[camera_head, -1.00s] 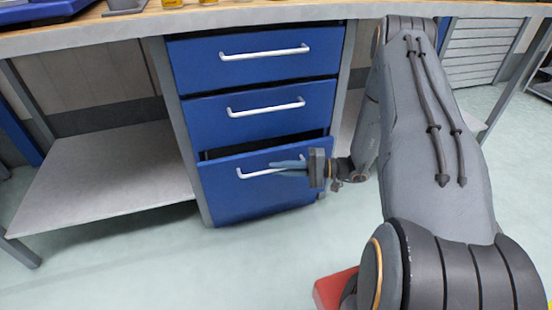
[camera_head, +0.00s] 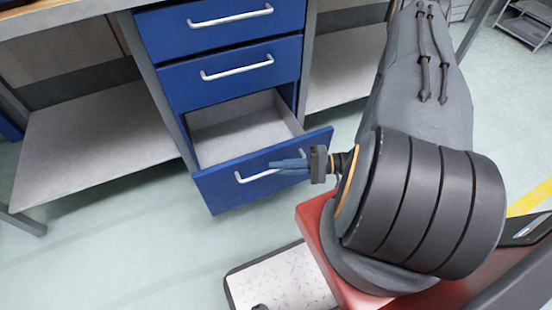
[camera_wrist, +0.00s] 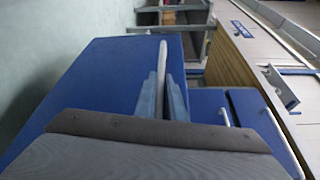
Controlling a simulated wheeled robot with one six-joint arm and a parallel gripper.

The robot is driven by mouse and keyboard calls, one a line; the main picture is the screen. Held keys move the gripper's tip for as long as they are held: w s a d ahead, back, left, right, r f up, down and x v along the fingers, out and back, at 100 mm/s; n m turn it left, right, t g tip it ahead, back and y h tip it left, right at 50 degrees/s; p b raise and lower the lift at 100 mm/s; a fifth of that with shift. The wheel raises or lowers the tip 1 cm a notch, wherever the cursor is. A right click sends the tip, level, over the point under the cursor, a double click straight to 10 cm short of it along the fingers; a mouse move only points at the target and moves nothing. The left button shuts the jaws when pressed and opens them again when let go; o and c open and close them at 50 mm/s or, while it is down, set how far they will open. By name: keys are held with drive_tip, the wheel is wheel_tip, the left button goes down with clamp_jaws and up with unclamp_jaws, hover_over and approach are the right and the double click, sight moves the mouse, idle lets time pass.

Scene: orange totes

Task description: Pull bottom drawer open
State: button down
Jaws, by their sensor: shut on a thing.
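The bottom drawer (camera_head: 265,178) is blue-fronted and stands well out from the cabinet, its grey inside showing and empty. Its white bar handle (camera_head: 245,178) runs across the front. My gripper (camera_head: 275,164) is shut on the handle near its right part, with blue-grey fingers on the bar. In the wrist view the fingers (camera_wrist: 163,95) lie along the white handle (camera_wrist: 162,60), in front of the blue drawer front (camera_wrist: 110,75). The fingers partly hide the handle.
Two blue drawers above, the middle one (camera_head: 228,90) and the top one (camera_head: 200,38), are shut. A grey lower shelf (camera_head: 95,140) lies left of the cabinet under the worktop (camera_head: 55,14). Pale floor (camera_head: 130,250) is clear at front left.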

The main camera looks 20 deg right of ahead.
idle(0.3)
drive_tip(key=c, duration=1.8)
unclamp_jaws()
drive_tip(key=shift+c, duration=0.2)
drive_tip(key=shift+d, duration=0.1)
drive_tip(key=v, duration=0.7)
drive_tip(key=shift+s+d, duration=0.2)
drive_tip(key=shift+d, duration=0.15)
drive_tip(key=shift+r, duration=0.1)
